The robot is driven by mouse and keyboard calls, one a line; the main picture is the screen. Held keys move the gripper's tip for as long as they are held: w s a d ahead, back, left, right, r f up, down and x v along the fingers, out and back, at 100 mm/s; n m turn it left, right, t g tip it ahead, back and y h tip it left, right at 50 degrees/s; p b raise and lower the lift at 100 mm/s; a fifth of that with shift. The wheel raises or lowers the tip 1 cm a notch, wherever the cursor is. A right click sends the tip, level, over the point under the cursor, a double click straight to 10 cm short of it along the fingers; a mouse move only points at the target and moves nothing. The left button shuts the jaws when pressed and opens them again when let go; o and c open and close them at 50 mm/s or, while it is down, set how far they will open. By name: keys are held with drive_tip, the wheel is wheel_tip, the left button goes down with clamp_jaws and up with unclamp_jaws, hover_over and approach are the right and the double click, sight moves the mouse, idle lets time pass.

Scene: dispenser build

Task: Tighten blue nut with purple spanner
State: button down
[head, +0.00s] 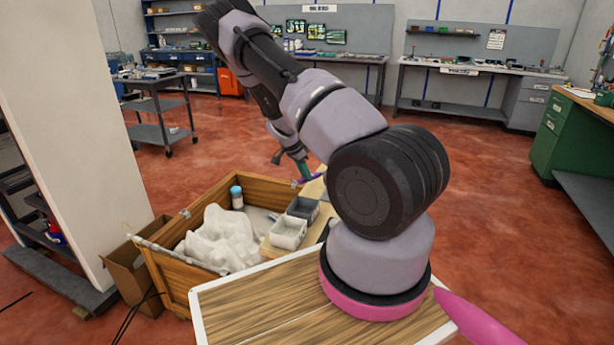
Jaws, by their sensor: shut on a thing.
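My gripper (301,170) is at the far end of my arm, low over the wooden crate's back right corner, small in the head view. It is shut on a thin purple piece, the purple spanner (309,179), which lies roughly level beneath the fingertips. My arm hides part of the spanner and the area to its right. I cannot make out the blue nut; whether the spanner touches it cannot be told.
A wooden crate (166,285) holds white crumpled material (222,238) and a blue-capped bottle (237,198). A white bin (288,234) and a grey bin (303,208) stand beside my arm. A white pillar (75,130) is left. Red floor is open at right.

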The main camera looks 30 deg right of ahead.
drive_tip(key=shift+w+a, duration=0.1)
drive_tip(key=shift+w, duration=0.2)
drive_tip(key=shift+w+m, duration=0.1)
drive_tip(key=shift+m, duration=0.2)
drive_tip(key=shift+w+m+g, duration=0.3)
drive_tip(key=shift+w+m, duration=0.1)
drive_tip(key=shift+w, duration=0.15)
idle(0.6)
drive_tip(key=shift+r, duration=0.15)
drive_tip(key=shift+r, duration=1.9)
